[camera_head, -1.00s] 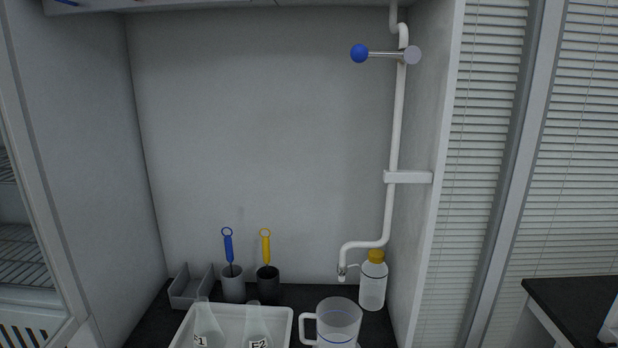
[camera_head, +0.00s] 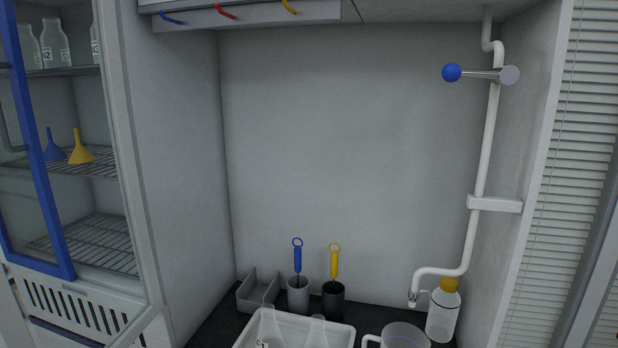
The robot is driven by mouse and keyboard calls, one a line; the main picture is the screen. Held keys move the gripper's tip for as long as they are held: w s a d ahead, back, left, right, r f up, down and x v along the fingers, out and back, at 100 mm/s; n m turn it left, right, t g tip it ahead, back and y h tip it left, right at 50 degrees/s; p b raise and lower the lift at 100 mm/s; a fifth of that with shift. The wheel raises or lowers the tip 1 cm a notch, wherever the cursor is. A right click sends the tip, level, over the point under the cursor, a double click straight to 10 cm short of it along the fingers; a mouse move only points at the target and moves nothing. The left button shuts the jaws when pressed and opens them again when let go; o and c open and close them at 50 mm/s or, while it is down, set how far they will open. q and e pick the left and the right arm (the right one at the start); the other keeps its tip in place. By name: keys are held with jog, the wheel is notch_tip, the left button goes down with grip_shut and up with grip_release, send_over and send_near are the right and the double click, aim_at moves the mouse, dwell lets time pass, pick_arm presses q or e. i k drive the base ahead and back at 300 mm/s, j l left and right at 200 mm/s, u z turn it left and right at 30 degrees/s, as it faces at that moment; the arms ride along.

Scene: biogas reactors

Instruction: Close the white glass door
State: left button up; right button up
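A tall white cabinet stands at the left. A white frame edge (camera_head: 133,170) runs down its right side. From its foot a pale lower edge (camera_head: 140,325) slants toward me to the lower left. This looks like the white glass door standing open, but most of it is out of view or see-through, so I cannot tell its exact angle. A blue-framed glass door (camera_head: 42,170) covers the left part of the cabinet. Neither of my grippers is in view.
Wire shelves (camera_head: 95,245) hold bottles, a blue funnel (camera_head: 53,150) and a yellow funnel (camera_head: 80,150). The dark counter bears a white tray (camera_head: 345,332), a grey box (camera_head: 258,292), two brush holders, a jug (camera_head: 403,337) and a yellow-capped bottle (camera_head: 442,312). A white pipe (camera_head: 485,150) runs above.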

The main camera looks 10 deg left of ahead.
aim_at(14, 331)
jog(key=k+j+u, duration=0.1)
jog(key=u, duration=1.3)
jog(key=i+j, duration=0.05)
